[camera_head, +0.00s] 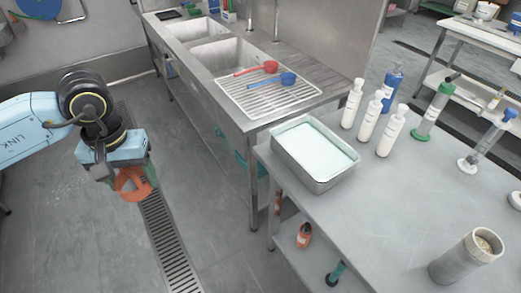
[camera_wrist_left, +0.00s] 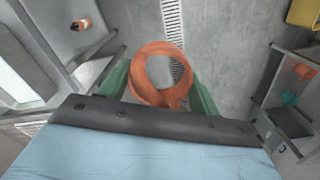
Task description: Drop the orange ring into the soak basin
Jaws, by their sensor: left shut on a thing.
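My left gripper (camera_head: 133,188) is shut on the orange ring (camera_head: 133,183), which hangs between its fingers over the floor, left of the tables. The ring also shows in the left wrist view (camera_wrist_left: 158,73), between the green fingers. The soak basin (camera_head: 289,169) is a metal pan of pale liquid at the left corner of the right-hand table (camera_head: 382,215), well to the right of the ring. The two are clearly apart. My right gripper is not in view.
A metal cylinder (camera_head: 465,257) stands at the table's front right. The sink counter (camera_head: 206,77) has a drying rack (camera_head: 268,93) with red and blue scoops. The table between basin and cylinder is clear.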

